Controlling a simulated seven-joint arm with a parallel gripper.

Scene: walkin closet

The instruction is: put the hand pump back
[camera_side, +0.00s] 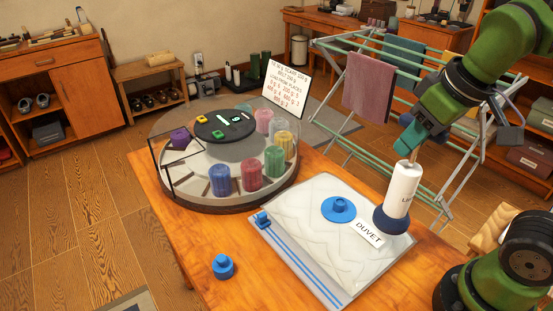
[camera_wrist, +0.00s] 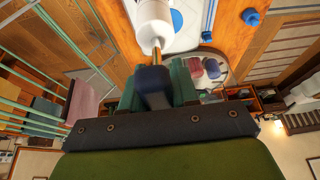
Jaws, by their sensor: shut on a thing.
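The hand pump (camera_side: 403,186) is a white labelled cylinder with a wide dark blue lower end. It hangs slightly tilted over the right edge of the duvet bag (camera_side: 310,215); I cannot tell whether it touches the bag. My gripper (camera_side: 408,147) is shut on the pump's handle at the top. In the wrist view the dark blue handle sits between the fingers of my gripper (camera_wrist: 157,88), with the pump's white body (camera_wrist: 152,24) beyond. The clear bag has a round blue valve (camera_side: 339,207) left of the pump and a "DUVET" label (camera_side: 369,232).
A small blue knobbed piece (camera_side: 222,266) lies on the table (camera_side: 185,225) at front left. A blue slider (camera_side: 262,219) sits at the bag's left edge. A round tray (camera_side: 160,190) with coloured rolls and a sign stands behind. A drying rack (camera_side: 335,130) stands close beyond the table.

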